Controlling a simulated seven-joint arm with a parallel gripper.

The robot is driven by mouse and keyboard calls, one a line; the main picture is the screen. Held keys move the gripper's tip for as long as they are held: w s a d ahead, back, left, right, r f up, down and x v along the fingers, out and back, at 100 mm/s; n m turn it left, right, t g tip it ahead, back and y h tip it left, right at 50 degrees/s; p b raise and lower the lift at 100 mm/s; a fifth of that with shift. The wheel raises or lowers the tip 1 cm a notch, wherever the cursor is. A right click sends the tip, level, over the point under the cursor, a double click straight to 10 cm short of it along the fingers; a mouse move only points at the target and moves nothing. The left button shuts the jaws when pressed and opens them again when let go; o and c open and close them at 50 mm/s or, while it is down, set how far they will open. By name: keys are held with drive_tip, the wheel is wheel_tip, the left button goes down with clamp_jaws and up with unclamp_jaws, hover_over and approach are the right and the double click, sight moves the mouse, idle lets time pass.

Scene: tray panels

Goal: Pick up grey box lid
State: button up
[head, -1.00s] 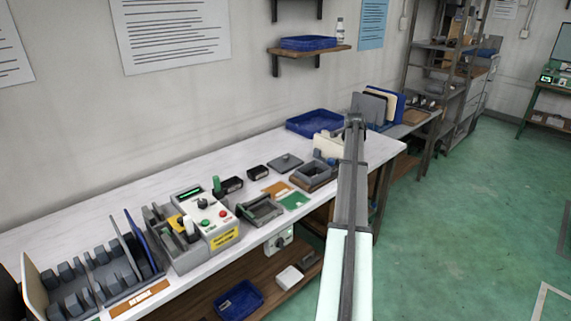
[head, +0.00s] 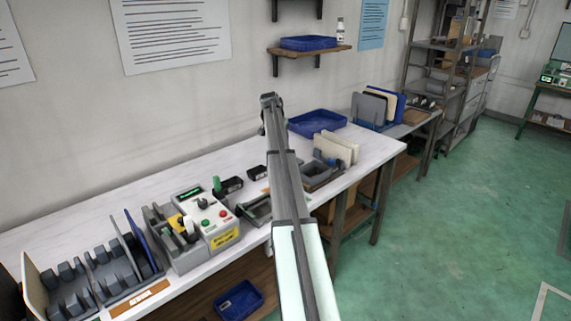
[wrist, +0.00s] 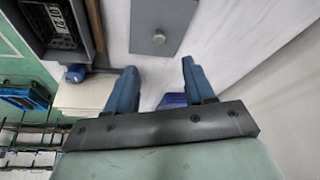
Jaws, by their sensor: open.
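The grey box lid (wrist: 162,26) is a flat grey plate with a small round knob. It lies on the white bench top at the top middle of the wrist view, beyond my fingertips and apart from them. My gripper (wrist: 157,72) has two blue fingers spread apart with nothing between them. In the head view my arm hides the lid, and I cannot make out the fingers there. The open grey box (head: 314,169) sits just right of my arm. In the wrist view a dark box with a printed label inside (wrist: 62,25) is left of the lid.
Cream panels (head: 342,146) stand upright beside the grey box. A blue tray (head: 318,121) lies at the back right of the bench (head: 85,203). A control box with buttons (head: 212,218) and slotted racks stand to the left.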

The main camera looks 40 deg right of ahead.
drive_tip(key=x, duration=1.2)
drive_tip(key=shift+d+f, duration=0.2)
drive_tip(key=shift+d, duration=0.05)
drive_tip(key=shift+c, duration=0.3)
clamp_jaws()
